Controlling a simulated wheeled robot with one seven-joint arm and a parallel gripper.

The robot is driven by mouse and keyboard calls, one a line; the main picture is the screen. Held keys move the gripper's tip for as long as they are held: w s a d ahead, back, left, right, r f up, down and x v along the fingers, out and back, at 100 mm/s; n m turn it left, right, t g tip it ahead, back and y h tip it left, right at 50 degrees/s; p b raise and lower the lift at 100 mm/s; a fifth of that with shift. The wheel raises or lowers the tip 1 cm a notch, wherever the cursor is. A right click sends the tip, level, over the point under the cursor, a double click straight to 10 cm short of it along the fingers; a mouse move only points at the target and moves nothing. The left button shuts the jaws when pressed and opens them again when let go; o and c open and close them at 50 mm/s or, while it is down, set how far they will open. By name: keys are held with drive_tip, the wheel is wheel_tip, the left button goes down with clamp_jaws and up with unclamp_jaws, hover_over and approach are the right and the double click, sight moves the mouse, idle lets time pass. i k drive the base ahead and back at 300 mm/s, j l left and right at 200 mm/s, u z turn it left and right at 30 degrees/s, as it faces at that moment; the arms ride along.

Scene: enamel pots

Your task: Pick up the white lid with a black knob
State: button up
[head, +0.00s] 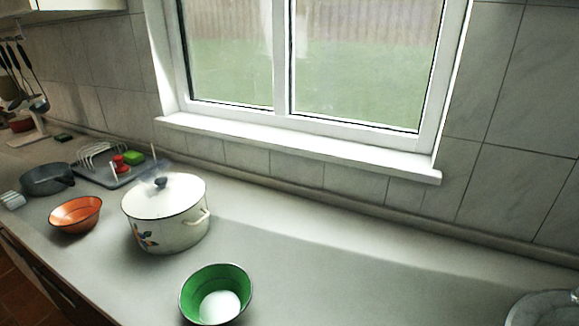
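The white lid (180,199) with a dark knob (161,182) rests on top of a white enamel pot (172,233). The pot has a floral decoration on its front and a pale handle at its right side. It stands upright on the counter, left of the picture's middle. The knob sits at the far left part of the lid, and the area just behind it looks hazy.
A green bowl (240,289) stands in front of the pot. An orange bowl (76,214) and a dark pan (47,179) are to its left. A dish rack (100,160) is behind. The counter (380,270) to the right is clear up to a sink.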

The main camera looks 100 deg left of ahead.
sight(191, 189)
drive_tip(key=u, duration=3.15)
